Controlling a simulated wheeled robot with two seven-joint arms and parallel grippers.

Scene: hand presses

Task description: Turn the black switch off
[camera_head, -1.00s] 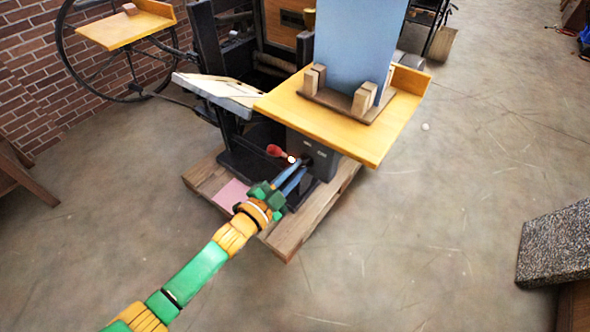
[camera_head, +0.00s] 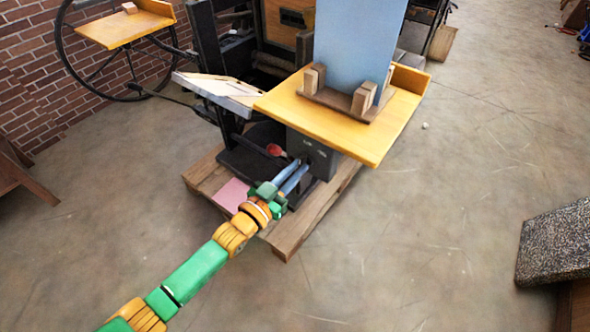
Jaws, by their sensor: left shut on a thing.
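The black switch (camera_head: 304,161) is on the front of a dark grey box (camera_head: 322,156) under the yellow wooden table of the press. It is small and mostly hidden by my fingertips, so its position is hard to read. My left gripper (camera_head: 302,166) reaches up from the lower left. Its two blue fingers are at the box front, closed around the switch. My right gripper is not in view.
A red knob (camera_head: 276,150) is just left of my fingers. The yellow table (camera_head: 330,130) overhangs the box and carries a blue panel (camera_head: 356,45). A wooden pallet (camera_head: 315,215) lies below. Floor in front and right is clear; a speckled slab (camera_head: 555,240) stands right.

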